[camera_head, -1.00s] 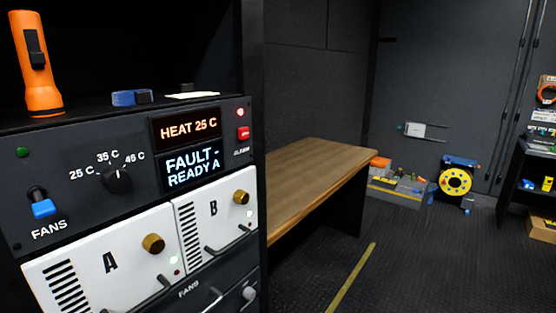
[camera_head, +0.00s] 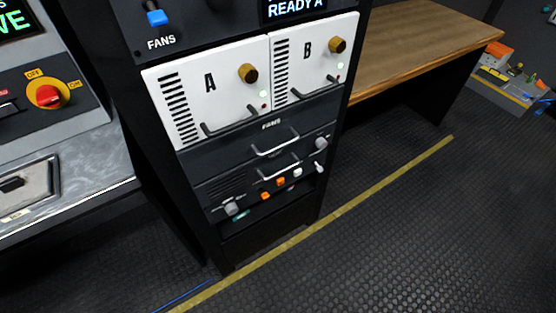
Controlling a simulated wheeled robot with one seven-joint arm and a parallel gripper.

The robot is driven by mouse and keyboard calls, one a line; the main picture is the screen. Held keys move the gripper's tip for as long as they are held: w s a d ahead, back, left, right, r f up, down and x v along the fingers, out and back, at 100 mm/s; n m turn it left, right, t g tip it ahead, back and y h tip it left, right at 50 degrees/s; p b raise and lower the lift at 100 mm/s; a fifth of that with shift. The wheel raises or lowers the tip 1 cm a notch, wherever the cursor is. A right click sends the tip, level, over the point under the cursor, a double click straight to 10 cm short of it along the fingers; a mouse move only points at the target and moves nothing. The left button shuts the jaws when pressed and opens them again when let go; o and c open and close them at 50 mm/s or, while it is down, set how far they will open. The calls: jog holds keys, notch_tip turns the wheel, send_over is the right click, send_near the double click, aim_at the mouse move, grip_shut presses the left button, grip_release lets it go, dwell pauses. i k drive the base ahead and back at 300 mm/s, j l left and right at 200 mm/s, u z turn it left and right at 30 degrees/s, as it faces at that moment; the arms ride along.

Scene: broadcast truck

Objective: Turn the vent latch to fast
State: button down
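No part reads clearly as the vent latch, and no "fast" mark is legible. The black equipment rack (camera_head: 238,249) holds two white modules, A (camera_head: 223,88) and B (camera_head: 320,60), each with vent slots, a brass knob and a dark handle. The knobs are on module A (camera_head: 248,73) and module B (camera_head: 338,45). Below is a dark FANS panel (camera_head: 222,149) with a bar handle (camera_head: 275,147). Grey knobs sit at its lower left (camera_head: 231,207) and right (camera_head: 321,143). My gripper is not in view.
A grey console with a red rotary switch (camera_head: 49,95) on a yellow plate stands at the left. A wooden bench (camera_head: 420,42) extends at the right. A yellow floor line (camera_head: 350,204) runs past the rack's foot. The dark floor at the right is clear.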

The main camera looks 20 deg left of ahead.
aim_at(321, 144)
jog(key=i+j+z, duration=0.25)
jog(key=i, duration=0.2)
jog(key=i+j+z, duration=0.25)
jog(key=i, duration=0.2)
jog(key=l, duration=0.1)
